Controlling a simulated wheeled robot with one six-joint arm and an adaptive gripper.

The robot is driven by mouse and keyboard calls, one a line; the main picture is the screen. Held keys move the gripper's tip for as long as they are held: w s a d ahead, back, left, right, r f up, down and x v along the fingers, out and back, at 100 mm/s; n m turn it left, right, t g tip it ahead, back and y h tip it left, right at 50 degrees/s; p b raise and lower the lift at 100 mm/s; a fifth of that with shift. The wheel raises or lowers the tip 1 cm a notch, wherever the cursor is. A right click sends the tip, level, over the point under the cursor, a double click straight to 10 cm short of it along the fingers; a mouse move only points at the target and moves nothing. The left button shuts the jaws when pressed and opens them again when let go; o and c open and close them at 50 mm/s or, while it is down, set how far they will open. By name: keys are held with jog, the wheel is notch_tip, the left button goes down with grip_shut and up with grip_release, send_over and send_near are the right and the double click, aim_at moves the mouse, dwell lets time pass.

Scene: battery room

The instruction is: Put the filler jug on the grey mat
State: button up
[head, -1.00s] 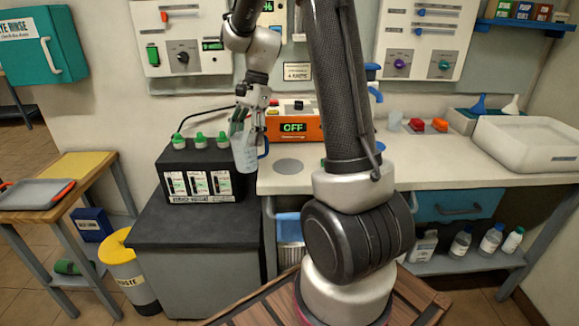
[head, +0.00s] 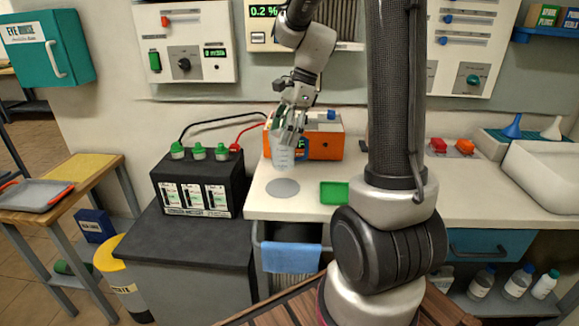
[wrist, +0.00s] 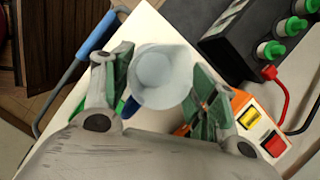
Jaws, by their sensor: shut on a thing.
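The filler jug (head: 283,155) is a clear, pale blue vessel with markings. My gripper (head: 290,128) is shut on it and holds it upright over the white counter. In the wrist view the jug (wrist: 160,77) sits between my two green-padded fingers (wrist: 162,92). The round grey mat (head: 283,187) lies flat and bare on the counter, just below the jug in the head view. I cannot tell whether the jug is directly over it. The mat is not discernible in the wrist view.
A black battery (head: 203,181) with green caps stands on a dark cabinet left of the counter. An orange box (head: 325,139) stands behind the jug. A green square pad (head: 334,193) lies right of the grey mat. A blue cloth (head: 291,257) hangs at the front.

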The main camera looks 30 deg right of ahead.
jog(key=shift+f, duration=3.5)
jog(key=shift+f, duration=0.15)
jog(key=o, duration=1.5)
jog(key=w+v, duration=0.1)
jog(key=v, duration=1)
jog(key=n+t+h, duration=0.1)
jog(key=n+h, duration=0.1)
jog(key=n, duration=0.6)
send_near(285, 154)
jog(key=s+r, duration=0.4)
jog(key=s, duration=0.1)
jog(key=shift+s+d+f+n+t+h, duration=0.15)
jog(key=shift+s+n+t+h, duration=0.25)
jog(key=shift+s+n, duration=1.6)
jog(key=shift+s+a+f+n+t+h, duration=0.15)
jog(key=shift+s+n+t+h, duration=0.25)
jog(key=shift+s+n, duration=1.55)
jog(key=shift+s+d+f+n+t+h, duration=0.15)
jog(key=shift+s+n+t+h, duration=0.25)
jog(key=shift+s+n, duration=1.55)
